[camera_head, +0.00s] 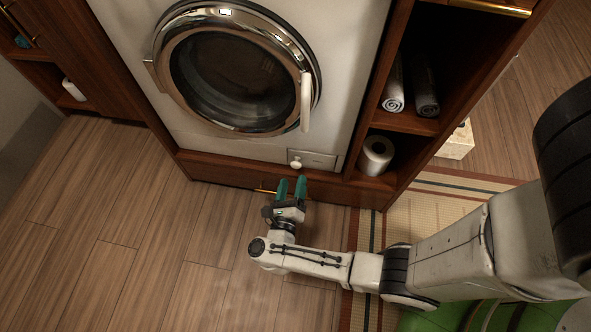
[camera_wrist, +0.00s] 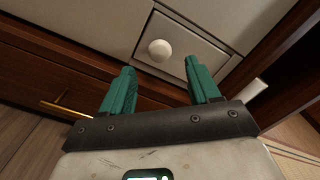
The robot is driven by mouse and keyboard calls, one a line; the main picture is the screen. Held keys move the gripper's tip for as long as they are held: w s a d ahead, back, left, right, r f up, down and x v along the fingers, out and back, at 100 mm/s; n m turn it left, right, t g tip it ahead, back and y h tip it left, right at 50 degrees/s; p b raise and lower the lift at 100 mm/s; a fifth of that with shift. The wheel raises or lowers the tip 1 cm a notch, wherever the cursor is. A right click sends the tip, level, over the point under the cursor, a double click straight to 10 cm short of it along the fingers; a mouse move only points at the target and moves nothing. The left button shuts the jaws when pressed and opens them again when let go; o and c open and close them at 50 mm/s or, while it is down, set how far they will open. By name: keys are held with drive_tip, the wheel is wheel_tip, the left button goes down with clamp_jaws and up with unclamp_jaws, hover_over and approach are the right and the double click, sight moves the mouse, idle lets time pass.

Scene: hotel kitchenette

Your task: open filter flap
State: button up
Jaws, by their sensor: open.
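The filter flap (camera_head: 319,160) is a small pale rectangular panel at the lower right of the white washing machine (camera_head: 143,93). It looks shut. A round white knob (camera_head: 296,164) sits toward its left side. In the wrist view the flap (camera_wrist: 191,55) lies ahead of my fingers, and its knob (camera_wrist: 160,50) shows above the gap between them. My gripper (camera_head: 292,186) has two teal fingers, which also show in the wrist view (camera_wrist: 160,80). It is open and empty, just below the knob, and seems apart from it.
A wooden drawer front (camera_head: 232,176) with a brass handle (camera_head: 268,191) runs below the machine. A shelf at right holds rolled towels (camera_head: 394,92) and a paper roll (camera_head: 376,156). A striped mat (camera_head: 440,196) lies at right. Wooden floor is clear at left.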

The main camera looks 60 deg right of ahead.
sight(296, 168)
drive_tip(key=b+x, duration=0.1)
drive_tip(key=x, duration=0.4)
drive_tip(key=shift+w+d, duration=0.1)
drive_tip(key=shift+d, duration=0.25)
clamp_jaws()
idle(0.4)
